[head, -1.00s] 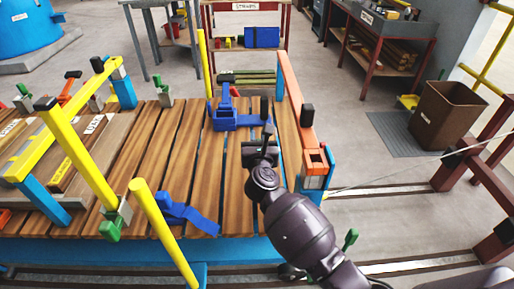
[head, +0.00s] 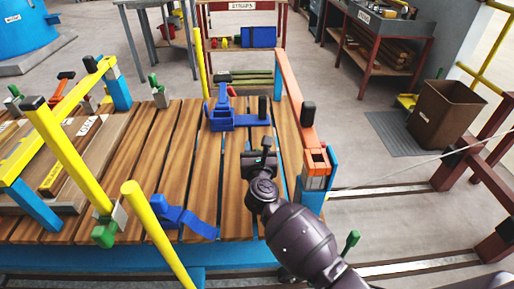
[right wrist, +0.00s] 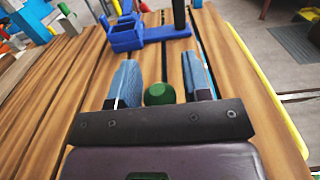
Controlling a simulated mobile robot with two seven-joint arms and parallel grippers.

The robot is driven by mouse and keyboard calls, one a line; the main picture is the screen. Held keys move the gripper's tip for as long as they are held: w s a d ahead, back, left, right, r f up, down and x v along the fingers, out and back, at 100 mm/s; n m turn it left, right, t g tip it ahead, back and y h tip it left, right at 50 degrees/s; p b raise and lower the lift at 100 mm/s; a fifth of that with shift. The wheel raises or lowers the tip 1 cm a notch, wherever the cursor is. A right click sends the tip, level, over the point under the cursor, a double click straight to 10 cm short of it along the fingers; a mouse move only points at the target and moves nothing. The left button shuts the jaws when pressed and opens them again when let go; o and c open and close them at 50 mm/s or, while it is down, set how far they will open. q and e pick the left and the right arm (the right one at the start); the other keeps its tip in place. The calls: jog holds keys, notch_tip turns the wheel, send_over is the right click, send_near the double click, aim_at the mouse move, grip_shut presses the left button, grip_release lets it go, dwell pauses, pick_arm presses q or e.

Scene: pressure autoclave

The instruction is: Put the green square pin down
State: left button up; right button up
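My right gripper (head: 264,150) is low over the right part of the wooden deck (head: 205,165), beside the blue bracket (head: 225,118). In the right wrist view its two blue-grey fingers (right wrist: 160,76) stand apart. A rounded green end (right wrist: 159,94), seemingly the green pin's, shows between them near the palm, with a gap visible at the right finger. The rest of the pin is hidden, so I cannot tell whether it touches the deck. In the head view the pin is too small to make out clearly. My left gripper is not in view.
An orange beam (head: 295,95) runs along the deck's right edge. Yellow posts (head: 68,155) and a blue strap-like piece (head: 185,216) are at left. Bare planks lie between. A brown bin (head: 444,112) stands on the floor to the right.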

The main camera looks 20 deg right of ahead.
jog(key=p+v, duration=0.1)
jog(key=v, duration=1.1)
jog(key=shift+r, duration=0.25)
jog(key=shift+s, duration=0.1)
